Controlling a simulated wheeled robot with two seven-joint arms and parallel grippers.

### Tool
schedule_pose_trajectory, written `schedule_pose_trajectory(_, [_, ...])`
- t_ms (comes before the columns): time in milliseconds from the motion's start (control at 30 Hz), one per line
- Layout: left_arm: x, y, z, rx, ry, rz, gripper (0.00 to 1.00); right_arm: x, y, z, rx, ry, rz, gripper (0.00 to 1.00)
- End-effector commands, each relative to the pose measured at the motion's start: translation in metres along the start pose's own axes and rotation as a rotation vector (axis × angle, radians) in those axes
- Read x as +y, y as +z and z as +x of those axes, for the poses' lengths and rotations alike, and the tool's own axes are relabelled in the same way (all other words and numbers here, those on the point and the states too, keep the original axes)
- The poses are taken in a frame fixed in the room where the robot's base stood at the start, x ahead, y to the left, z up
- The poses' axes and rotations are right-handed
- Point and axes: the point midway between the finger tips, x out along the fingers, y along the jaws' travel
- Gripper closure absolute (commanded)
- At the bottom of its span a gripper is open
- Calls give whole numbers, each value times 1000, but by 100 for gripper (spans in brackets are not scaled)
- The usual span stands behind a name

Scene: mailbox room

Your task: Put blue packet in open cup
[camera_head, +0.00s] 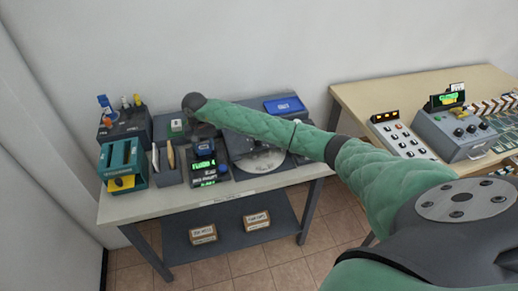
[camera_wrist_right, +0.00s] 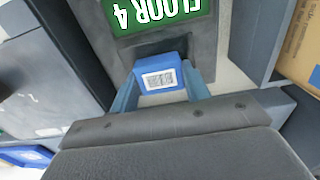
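The blue packet (camera_head: 203,148) is at the dark device with the green "FLOOR 4" display on the left table. In the right wrist view the packet (camera_wrist_right: 160,77) shows a white barcode label, in front of the device's dark slot. My right gripper (camera_wrist_right: 160,80) has its two bluish fingers along both sides of the packet, with no clear gap. In the head view my right arm reaches left across the table, and its gripper (camera_head: 203,138) points down at the packet, mostly hidden. I cannot pick out the open cup for certain. My left gripper is not in view.
The display device (camera_head: 207,170) stands among dark boxes. A teal slotted box (camera_head: 122,160) is on the left, a round grey disc (camera_head: 262,162) on the right, and a blue tray (camera_head: 284,105) behind. Two cartons lie on the lower shelf. A second table (camera_head: 360,95) holds control panels.

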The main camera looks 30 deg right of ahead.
Motion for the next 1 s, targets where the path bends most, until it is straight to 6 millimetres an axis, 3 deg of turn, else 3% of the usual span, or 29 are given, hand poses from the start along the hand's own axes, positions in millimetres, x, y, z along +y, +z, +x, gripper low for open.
schedule_pose_trajectory(1000, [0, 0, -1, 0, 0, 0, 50, 0, 0, -40, 1, 1, -1, 76])
